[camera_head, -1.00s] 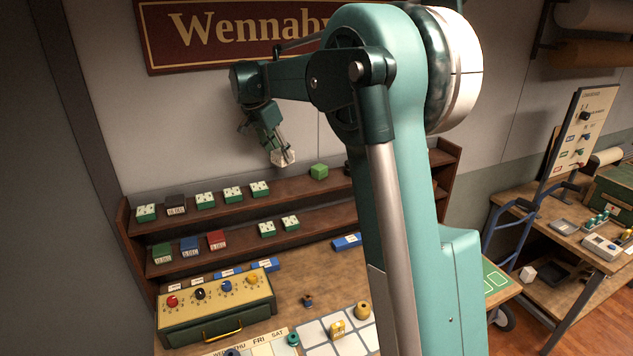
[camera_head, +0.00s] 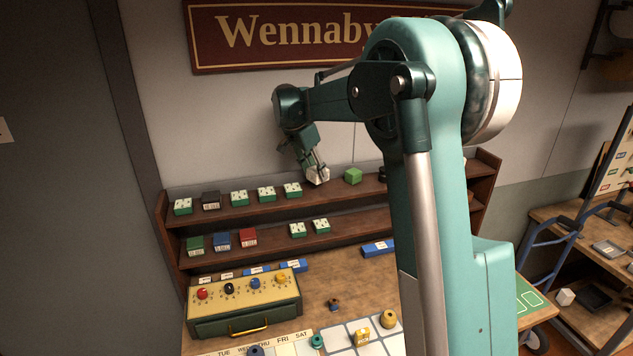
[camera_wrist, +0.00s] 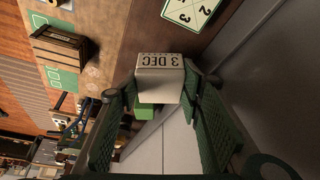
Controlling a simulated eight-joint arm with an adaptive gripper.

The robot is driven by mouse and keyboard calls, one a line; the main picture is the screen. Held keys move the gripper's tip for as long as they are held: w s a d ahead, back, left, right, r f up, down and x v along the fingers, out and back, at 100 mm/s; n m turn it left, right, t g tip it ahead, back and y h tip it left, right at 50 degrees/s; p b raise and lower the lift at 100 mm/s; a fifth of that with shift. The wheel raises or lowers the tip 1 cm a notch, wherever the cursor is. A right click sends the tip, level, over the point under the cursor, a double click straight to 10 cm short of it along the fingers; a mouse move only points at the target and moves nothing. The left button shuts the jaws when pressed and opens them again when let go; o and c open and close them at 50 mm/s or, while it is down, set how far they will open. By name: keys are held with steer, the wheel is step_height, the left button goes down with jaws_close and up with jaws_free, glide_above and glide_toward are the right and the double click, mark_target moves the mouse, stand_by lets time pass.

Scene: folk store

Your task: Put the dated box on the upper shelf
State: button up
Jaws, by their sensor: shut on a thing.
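The dated box is a small white box (camera_wrist: 160,82) with "3 DEC" printed on one face in the wrist view. My gripper (camera_head: 314,172) is shut on it, with a finger on each side. In the head view the white box (camera_head: 317,176) is at the upper shelf (camera_head: 330,194), between a row of green-and-white boxes and a green block (camera_head: 353,176). I cannot tell whether its underside touches the shelf. The wrist view shows the green block (camera_wrist: 145,107) partly hidden behind the box.
Several green-and-white boxes (camera_head: 292,190) and a dark box (camera_head: 211,200) stand left on the upper shelf. The lower shelf (camera_head: 275,241) holds coloured boxes (camera_head: 222,242). A panel with knobs (camera_head: 245,290) stands on the bench below.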

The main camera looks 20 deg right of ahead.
mark_target(316, 180)
steer(key=shift+f, duration=0.1)
steer(key=shift+f, duration=2)
steer(key=shift+f, duration=0.2)
steer(key=o, duration=0.9)
steer(key=shift+r, duration=0.25)
steer(key=v, duration=1.2)
